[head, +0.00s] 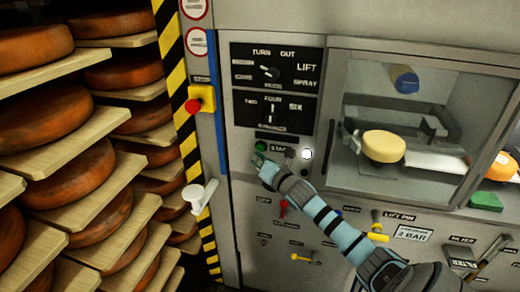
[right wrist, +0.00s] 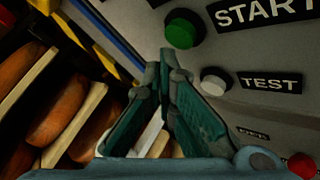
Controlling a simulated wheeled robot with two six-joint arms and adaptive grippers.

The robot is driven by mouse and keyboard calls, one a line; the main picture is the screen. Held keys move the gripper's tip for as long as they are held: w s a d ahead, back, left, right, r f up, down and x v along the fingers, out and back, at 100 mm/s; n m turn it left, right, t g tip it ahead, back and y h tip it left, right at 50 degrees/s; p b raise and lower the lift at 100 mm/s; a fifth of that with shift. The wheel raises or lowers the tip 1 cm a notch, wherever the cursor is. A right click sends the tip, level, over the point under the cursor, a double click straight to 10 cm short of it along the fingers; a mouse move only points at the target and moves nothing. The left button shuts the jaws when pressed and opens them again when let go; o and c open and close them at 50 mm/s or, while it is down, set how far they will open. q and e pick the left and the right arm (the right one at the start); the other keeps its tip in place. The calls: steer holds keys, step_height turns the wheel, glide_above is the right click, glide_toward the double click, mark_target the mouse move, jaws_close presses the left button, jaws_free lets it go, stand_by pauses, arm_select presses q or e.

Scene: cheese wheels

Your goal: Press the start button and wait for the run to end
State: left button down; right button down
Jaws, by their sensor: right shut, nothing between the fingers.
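A white button (right wrist: 214,80) marked "TEST" sits below the green one. My left gripper is not in view.
A red emergency button (head: 193,106) on a yellow box is left of the panel. A white lamp (head: 307,154) looks lit. A pale cheese wheel (head: 383,146) sits behind the window. Shelves of cheese wheels (head: 52,117) stand left; a white handle (head: 197,195) juts out.

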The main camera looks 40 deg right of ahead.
steer(key=shift+d, duration=0.1)
steer(key=shift+w+d, duration=0.25)
steer(key=shift+d, duration=0.05)
stand_by(0.4)
